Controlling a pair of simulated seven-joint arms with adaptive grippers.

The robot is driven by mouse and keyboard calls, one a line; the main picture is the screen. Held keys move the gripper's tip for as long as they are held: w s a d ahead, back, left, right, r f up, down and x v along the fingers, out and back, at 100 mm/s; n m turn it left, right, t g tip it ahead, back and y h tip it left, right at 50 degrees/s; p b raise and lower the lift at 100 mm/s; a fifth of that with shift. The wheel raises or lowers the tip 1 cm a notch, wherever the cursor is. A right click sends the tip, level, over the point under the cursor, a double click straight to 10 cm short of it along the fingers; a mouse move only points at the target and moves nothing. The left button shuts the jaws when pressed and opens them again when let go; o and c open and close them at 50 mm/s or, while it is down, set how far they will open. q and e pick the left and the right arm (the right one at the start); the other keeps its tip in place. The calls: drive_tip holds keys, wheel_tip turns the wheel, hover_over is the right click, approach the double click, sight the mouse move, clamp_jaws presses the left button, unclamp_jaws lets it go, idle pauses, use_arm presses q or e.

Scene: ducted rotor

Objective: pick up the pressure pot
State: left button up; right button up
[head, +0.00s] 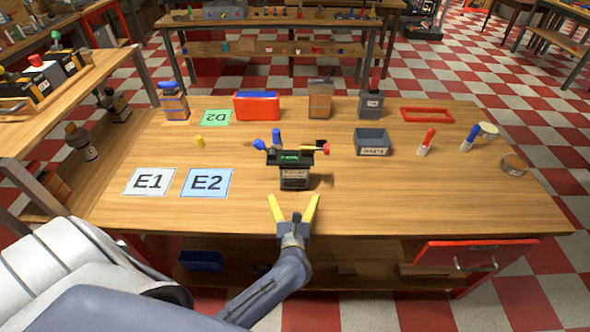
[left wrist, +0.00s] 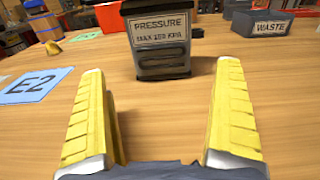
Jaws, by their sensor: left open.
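The pressure pot (head: 294,178) stands upright on the wooden table, a dark pot with a pale label and a wider black top with blue and red ends at its sides. In the left wrist view the pot (left wrist: 159,45) stands ahead, its label reading "PRESSURE MAX 250 KPA", its top cut off by the frame. My left gripper (head: 293,205) has its yellow fingers spread, at the table's front edge, just in front of the pot and apart from it. The fingers (left wrist: 162,110) show empty in the left wrist view. My right gripper is not in view.
Left of the pot lie cards E1 (head: 149,181) and E2 (head: 207,183). A small yellow piece (head: 199,142) stands behind them. A waste bin (head: 373,142) stands to the right. A red-handled tool (head: 426,142) is farther right. The table's front right is clear.

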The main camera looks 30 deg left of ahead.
sight(295, 181)
use_arm(q)
drive_tip(key=shift+x, duration=4.85)
drive_tip(key=shift+d+r, duration=0.15)
drive_tip(key=shift+r, duration=0.05)
drive_tip(key=shift+c, duration=0.4)
drive_tip(key=shift+r, duration=0.1)
drive_tip(key=c, duration=1.3)
